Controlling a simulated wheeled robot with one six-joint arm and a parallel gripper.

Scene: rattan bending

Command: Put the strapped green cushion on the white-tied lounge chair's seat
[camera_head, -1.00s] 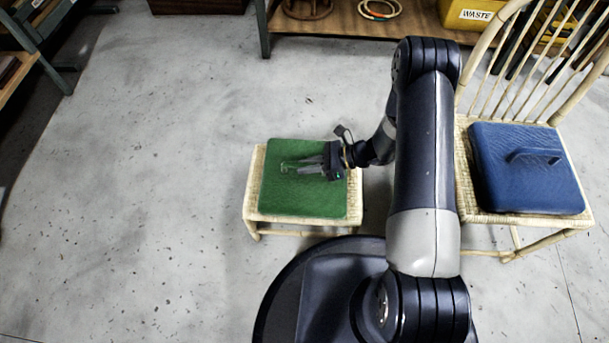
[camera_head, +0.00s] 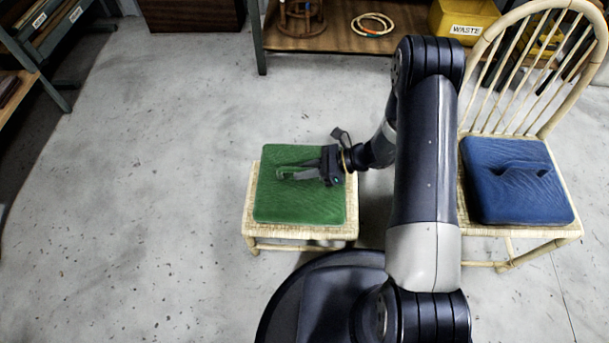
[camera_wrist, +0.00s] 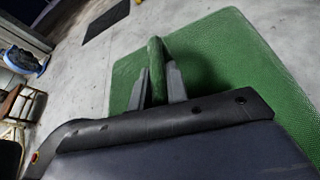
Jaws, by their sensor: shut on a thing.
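The green cushion (camera_head: 300,205) is over a low woven rattan stool (camera_head: 262,232), near the middle of the head view. Its raised green strap (camera_wrist: 157,70) shows between my fingers in the wrist view. My gripper (camera_head: 290,174) is shut on this strap from the right. The cushion looks level and covers most of the stool top; I cannot tell whether it still touches it. I cannot make out a lounge chair with white ties in these views.
A rattan chair (camera_head: 520,232) with a blue strapped cushion (camera_head: 515,205) stands at the right. A shelf (camera_head: 330,40) with a yellow waste bin (camera_head: 465,18) is at the back, another shelf (camera_head: 25,60) at the far left. The floor (camera_head: 150,180) left of the stool is clear.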

